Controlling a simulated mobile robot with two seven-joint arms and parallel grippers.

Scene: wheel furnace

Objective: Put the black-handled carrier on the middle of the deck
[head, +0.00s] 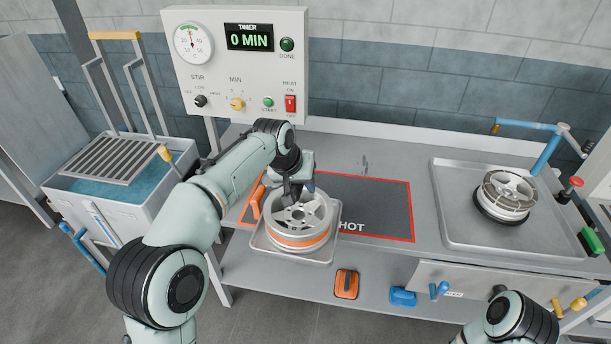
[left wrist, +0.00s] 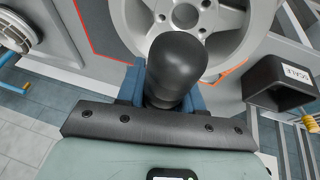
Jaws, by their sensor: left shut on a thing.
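My left gripper (head: 299,190) is shut on a black rounded handle (left wrist: 176,65), which stands between its blue fingers in the left wrist view. The handle belongs to the black-handled carrier; its body is mostly hidden by the gripper and the wheel. A silver spoked wheel with an orange band (head: 298,240) is right by the gripper, over a shallow metal tray (head: 290,257). I cannot tell whether wheel and tray touch. The deck appears to be the dark panel marked HOT with a red outline (head: 385,200), right of and behind the wheel. My right gripper is out of view.
A control box with a timer (head: 236,65) reading 0 MIN stands behind. A water tank with a grate (head: 105,160) is at left. Another wheel (head: 507,194) sits in a wide tray (head: 455,215) at right. An orange handle (head: 256,202) rises beside the near tray.

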